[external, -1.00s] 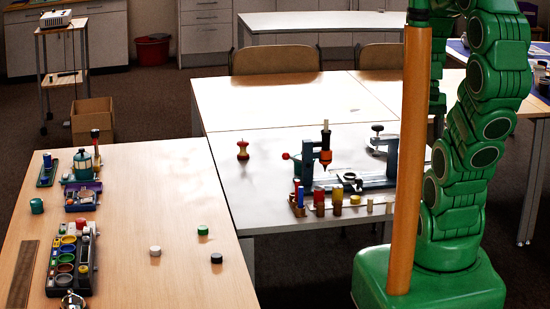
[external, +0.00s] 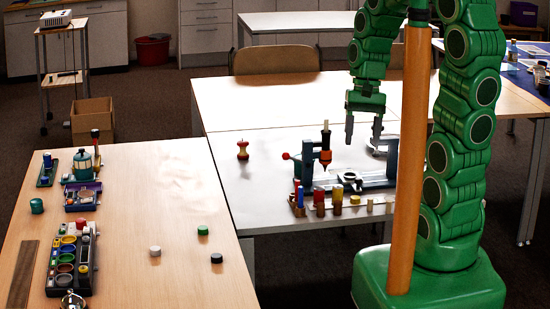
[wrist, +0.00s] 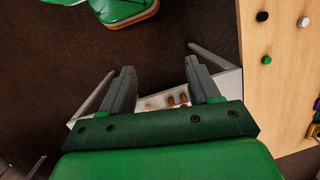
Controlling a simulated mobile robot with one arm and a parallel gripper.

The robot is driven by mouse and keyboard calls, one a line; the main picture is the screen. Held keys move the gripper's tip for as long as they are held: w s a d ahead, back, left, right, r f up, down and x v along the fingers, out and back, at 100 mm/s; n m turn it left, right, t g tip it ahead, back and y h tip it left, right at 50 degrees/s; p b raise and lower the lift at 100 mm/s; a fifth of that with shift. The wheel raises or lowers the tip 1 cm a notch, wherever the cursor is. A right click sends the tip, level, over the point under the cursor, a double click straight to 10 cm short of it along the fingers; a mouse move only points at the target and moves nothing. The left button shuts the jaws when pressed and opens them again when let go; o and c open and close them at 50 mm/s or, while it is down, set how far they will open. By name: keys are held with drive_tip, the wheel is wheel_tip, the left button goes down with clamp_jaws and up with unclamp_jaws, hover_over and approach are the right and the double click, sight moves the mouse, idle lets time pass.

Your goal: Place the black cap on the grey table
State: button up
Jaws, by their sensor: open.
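The black cap (external: 216,258) lies on the wooden table near its right front edge. It also shows at the top right of the wrist view (wrist: 262,16). The grey table (external: 250,195) stands to the right of the wooden one, with a press-like device and small pieces on it. My gripper (external: 363,132) is open and empty, pointing down above the right back part of the grey table, far from the black cap. In the wrist view my gripper (wrist: 160,78) has its fingers apart with nothing between them but the scene below.
A white cap (external: 155,251) and a green cap (external: 202,230) lie near the black cap. A tray of coloured pots (external: 67,262) is further left. The device (external: 325,155) stands on the grey table, whose left part is mostly clear around an apple core-like piece (external: 243,150).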

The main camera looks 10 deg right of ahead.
drive_tip(key=w+a+f+m+y, duration=0.1)
drive_tip(key=w+a+f, duration=0.3)
drive_tip(key=a, duration=0.4)
drive_tip(key=w+a+f+m, duration=0.1)
drive_tip(key=w+a+f, duration=0.25)
drive_tip(key=a, duration=0.35)
drive_tip(key=m+g, duration=0.2)
drive_tip(key=m, duration=0.1)
approach(217, 255)
drive_tip(key=shift+s+f, duration=0.3)
drive_tip(key=shift+f, duration=0.15)
drive_tip(key=shift+x, duration=3.65)
drive_tip(key=shift+a, duration=0.1)
clamp_jaws()
